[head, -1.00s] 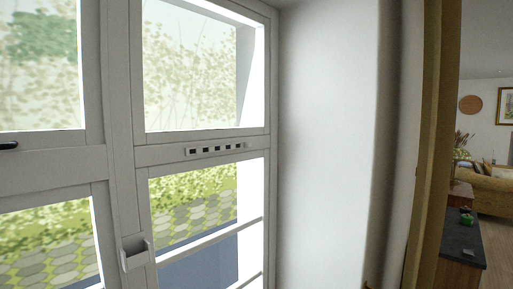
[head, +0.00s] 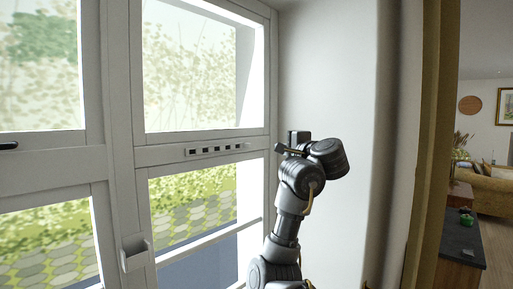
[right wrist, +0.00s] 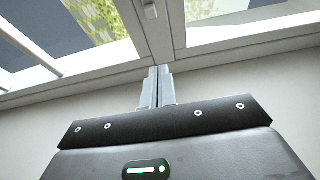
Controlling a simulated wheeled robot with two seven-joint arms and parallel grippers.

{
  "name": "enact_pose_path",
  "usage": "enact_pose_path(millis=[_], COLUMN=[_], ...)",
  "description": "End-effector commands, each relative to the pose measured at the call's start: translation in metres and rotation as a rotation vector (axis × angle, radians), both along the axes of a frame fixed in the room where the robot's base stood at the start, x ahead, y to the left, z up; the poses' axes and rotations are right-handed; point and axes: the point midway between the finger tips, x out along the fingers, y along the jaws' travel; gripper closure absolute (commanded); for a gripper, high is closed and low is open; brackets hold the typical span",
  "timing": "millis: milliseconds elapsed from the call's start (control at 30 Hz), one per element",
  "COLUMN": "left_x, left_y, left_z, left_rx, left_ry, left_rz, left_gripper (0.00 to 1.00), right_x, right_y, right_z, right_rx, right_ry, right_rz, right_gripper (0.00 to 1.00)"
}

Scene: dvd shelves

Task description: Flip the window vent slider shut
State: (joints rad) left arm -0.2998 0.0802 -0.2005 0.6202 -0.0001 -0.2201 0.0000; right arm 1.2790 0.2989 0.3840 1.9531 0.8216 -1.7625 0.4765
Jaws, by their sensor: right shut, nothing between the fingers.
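The window vent slider (head: 216,149) is a narrow white strip with several dark slots, on the white crossbar between the upper and lower panes in the head view. The dark slots show along its length. My right gripper (head: 281,149) is to the right of the vent, by the right edge of the window frame, apart from the strip. In the right wrist view my right gripper's fingers (right wrist: 158,84) are shut together and empty, with the white window frame beyond them. The vent cannot be made out in that view. My left gripper is not in view.
A white box-like handle (head: 134,252) sticks out from the frame lower left of the vent. A dark handle (head: 8,146) is at the far left. A white wall (head: 325,70) stands right of the window. A sofa (head: 489,188) shows beyond the doorway.

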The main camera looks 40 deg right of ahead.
Motion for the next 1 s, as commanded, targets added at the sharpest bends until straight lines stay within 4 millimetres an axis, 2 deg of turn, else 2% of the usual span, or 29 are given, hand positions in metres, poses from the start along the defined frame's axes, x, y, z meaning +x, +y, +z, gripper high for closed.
enact_pose_path(millis=[367,467,900,933,1000], left_x=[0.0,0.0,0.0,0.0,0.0], left_y=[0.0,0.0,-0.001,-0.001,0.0], left_z=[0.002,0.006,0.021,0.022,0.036], left_rx=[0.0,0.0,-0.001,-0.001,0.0], left_ry=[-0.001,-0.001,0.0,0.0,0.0], left_rz=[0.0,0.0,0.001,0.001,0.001], left_gripper=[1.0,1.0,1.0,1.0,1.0], right_x=[0.005,0.017,0.096,0.101,0.098], right_y=[-0.002,-0.004,-0.023,-0.023,-0.011], right_z=[0.001,0.002,0.002,0.002,0.005], right_rx=[-0.001,0.002,0.0,0.0,-0.006], right_ry=[-0.001,-0.001,0.001,0.001,0.005], right_rz=[-0.001,0.002,0.004,0.004,-0.001], right_gripper=[1.0,1.0,1.0,1.0,1.0])
